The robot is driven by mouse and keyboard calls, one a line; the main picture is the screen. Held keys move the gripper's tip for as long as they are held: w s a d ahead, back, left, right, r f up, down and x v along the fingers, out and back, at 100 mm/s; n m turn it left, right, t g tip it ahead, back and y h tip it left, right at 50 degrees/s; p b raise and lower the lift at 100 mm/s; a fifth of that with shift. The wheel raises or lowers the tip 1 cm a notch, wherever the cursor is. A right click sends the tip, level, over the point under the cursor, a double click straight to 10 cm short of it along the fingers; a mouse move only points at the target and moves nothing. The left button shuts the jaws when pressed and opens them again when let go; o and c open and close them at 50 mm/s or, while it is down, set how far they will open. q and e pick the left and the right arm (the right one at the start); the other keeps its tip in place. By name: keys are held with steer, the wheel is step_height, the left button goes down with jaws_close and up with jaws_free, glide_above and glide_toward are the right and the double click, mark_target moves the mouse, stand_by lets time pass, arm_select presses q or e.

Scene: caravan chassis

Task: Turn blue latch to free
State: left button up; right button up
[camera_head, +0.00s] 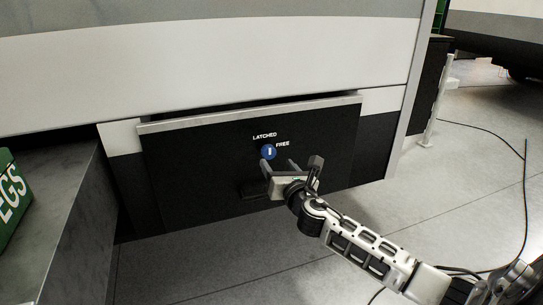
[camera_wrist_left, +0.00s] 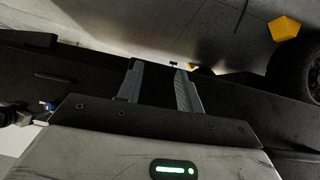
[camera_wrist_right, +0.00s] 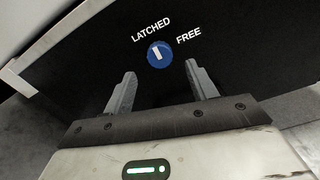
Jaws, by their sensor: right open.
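The blue latch (camera_head: 268,152) is a round knob with a white mark, set in a black panel (camera_head: 200,165) low on the caravan side. In the right wrist view the latch (camera_wrist_right: 160,54) has its mark pointing at the word LATCHED; FREE is printed to its right. My right gripper (camera_head: 279,165) is open and empty, just in front of and slightly below the latch, its fingers pointing at the panel. In the right wrist view the gripper (camera_wrist_right: 160,78) has the latch beyond and between its fingertips, apparently untouched. My left gripper (camera_wrist_left: 158,70) is open and empty, away from the latch.
A dark handle-like piece (camera_head: 254,190) sits low on the panel beside my right gripper. A grey bench (camera_head: 65,215) with a green box (camera_head: 13,198) stands at left. Cables (camera_head: 480,130) lie on the floor at right. The left wrist view shows a wheel (camera_wrist_left: 300,70) and a yellow block (camera_wrist_left: 284,28).

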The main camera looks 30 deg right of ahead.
mark_target(270, 154)
steer(key=x, duration=0.5)
steer(key=shift+w, duration=0.35)
steer(key=c, duration=1)
